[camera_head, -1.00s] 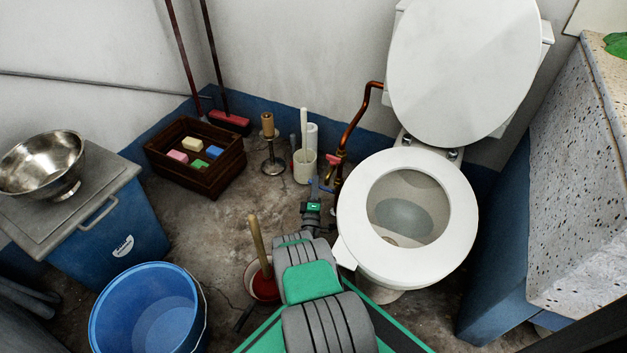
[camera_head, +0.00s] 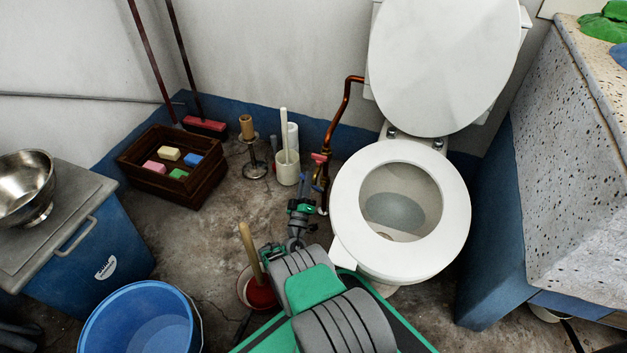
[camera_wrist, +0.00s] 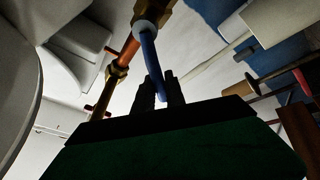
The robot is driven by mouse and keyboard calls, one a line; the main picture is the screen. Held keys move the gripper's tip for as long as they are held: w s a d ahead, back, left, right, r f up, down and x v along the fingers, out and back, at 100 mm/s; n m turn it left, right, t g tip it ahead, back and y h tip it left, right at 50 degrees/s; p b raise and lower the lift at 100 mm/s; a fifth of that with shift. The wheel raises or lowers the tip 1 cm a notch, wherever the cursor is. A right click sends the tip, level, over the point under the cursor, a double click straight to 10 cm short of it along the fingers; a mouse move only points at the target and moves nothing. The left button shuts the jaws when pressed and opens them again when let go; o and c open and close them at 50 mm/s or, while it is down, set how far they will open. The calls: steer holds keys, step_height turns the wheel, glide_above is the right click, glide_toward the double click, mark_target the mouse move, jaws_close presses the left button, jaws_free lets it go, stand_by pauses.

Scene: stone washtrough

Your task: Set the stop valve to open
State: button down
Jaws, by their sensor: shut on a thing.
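The stop valve is a brass fitting low on the copper pipe, left of the toilet; its brass body shows at the top of the wrist view (camera_wrist: 150,14). A blue lever (camera_wrist: 150,55) runs down from it between my two dark fingertips. My gripper (camera_wrist: 160,92) is shut on the lever near its free end. In the head view my gripper (camera_head: 305,184) is beside the pipe, and it largely hides the lever. A red handle (camera_head: 319,157) sits just above on the same pipe. The exact lever angle is hard to judge.
The toilet (camera_head: 345,215) stands close on the right. A white brush holder (camera_head: 288,174) and a paper stand (camera_head: 255,170) are behind left. A plunger (camera_head: 260,292), blue bucket (camera_head: 140,290) and wooden crate (camera_head: 150,180) are on the left. Bare floor lies between them.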

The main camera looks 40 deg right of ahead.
stand_by(0.3)
steer(key=c, duration=1.4)
jaws_free()
steer(key=shift+d, duration=0.1)
